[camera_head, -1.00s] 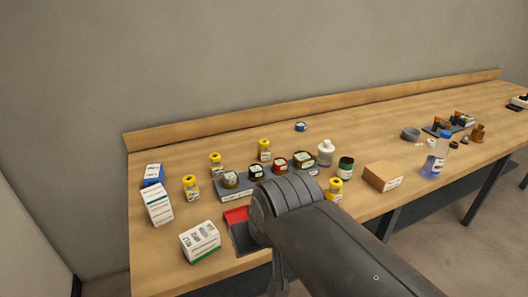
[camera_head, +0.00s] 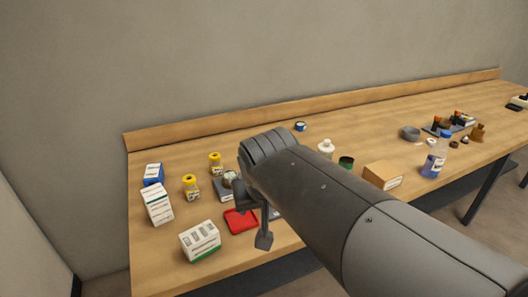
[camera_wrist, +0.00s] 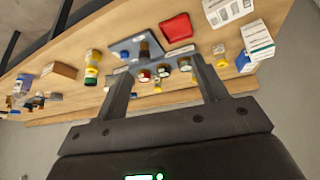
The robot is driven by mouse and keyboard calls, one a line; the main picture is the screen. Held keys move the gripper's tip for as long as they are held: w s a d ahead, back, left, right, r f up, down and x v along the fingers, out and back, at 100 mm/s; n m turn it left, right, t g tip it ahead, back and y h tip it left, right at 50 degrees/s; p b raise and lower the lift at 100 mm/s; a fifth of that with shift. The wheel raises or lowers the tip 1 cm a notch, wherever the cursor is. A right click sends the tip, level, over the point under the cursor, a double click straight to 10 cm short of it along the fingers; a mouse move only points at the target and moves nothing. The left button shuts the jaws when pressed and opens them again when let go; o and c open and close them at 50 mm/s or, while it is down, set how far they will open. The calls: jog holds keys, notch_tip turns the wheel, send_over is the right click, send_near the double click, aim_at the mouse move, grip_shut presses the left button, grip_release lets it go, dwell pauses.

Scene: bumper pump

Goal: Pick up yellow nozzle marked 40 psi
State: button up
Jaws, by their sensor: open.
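Several yellow-capped items with pale labels stand upright on the wooden bench. In the head view one yellow item (camera_head: 190,187) is at the left front and another yellow item (camera_head: 215,163) is behind it. The wrist view shows a larger yellow item (camera_wrist: 92,68) left of the fingers and a smaller one (camera_wrist: 220,57) to their right. I cannot read which is marked 40 psi.
A red tray (camera_head: 241,220) lies near the front edge. White and blue boxes (camera_head: 158,203) stand at the left, and a brown box (camera_head: 382,176) to the right. Bare wood (camera_head: 160,250) shows at the front left.

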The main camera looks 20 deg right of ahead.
jog(key=w+d+f+m+h, duration=0.15)
jog(key=w+d, duration=0.35)
jog(key=w, duration=0.7)
jog(key=w+d+m+t+h, duration=0.1)
jog(key=w+d+m+h, duration=0.35)
jog(key=w, duration=0.85)
jog(key=w+d+f+m+h, duration=0.1)
jog(key=w+d, duration=0.6)
jog(key=w, duration=0.5)
jog(key=shift+w+d+f+m+t+h, duration=0.25)
jog(key=shift+w+d+f, duration=0.9)
jog(key=shift+w+f, duration=1.55)
jog(key=shift+w+d+f+m+t+h, duration=0.15)
jog(key=shift+w+d+f+t, duration=0.25)
jog(key=shift+w+d+f, duration=1.55)
jog(key=shift+w+d+f+m+t+h, duration=0.1)
jog(key=shift+w+d+f+t+h, duration=0.25)
jog(key=shift+w+f, duration=3.15)
jog(key=shift+s+f, duration=0.75)
jog(key=c, duration=1.2)
